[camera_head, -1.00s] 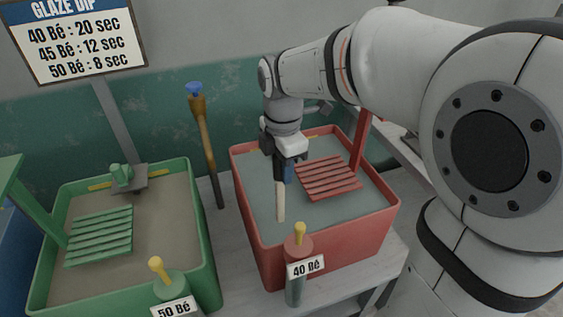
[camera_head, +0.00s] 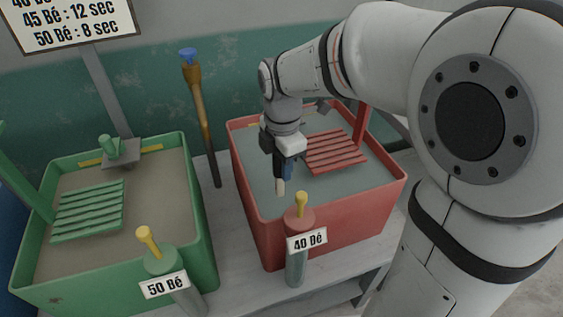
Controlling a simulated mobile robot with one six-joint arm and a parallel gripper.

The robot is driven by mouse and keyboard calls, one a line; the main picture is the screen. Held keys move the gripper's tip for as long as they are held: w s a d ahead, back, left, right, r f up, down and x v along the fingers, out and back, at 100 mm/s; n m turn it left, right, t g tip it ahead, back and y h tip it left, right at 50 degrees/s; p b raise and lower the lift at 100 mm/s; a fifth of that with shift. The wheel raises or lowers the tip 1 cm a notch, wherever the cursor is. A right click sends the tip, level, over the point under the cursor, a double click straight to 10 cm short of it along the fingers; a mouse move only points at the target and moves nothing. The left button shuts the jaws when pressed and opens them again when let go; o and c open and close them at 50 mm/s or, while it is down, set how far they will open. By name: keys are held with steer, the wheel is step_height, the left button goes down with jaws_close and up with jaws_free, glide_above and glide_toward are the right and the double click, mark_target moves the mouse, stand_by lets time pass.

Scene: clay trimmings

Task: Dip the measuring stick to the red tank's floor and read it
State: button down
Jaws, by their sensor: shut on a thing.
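The red tank (camera_head: 330,218) stands right of centre, filled with grey-blue liquid (camera_head: 262,180). My gripper (camera_head: 284,165) is over the tank's left half, pointing down, and is shut on the measuring stick (camera_head: 281,187). The stick is pale and upright, with a short length showing between the jaws and the liquid surface. Its lower end appears to be under the liquid; whether it touches the floor is hidden. No marks on the stick are readable.
A red slatted rack (camera_head: 336,152) fills the tank's right rear. A "40 Bé" hydrometer jar (camera_head: 296,262) stands at its front. Left are the green tank (camera_head: 195,255), green rack (camera_head: 88,210) and "50 Bé" jar (camera_head: 165,262). A blue-topped wooden pole (camera_head: 203,125) leans between the tanks.

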steer(key=shift+f+b, duration=0.7)
steer(key=shift+f, duration=0.3)
stand_by(0.5)
stand_by(0.6)
step_height(320, 180, up, 29)
steer(key=p, duration=2.3)
steer(key=shift+r, duration=0.1)
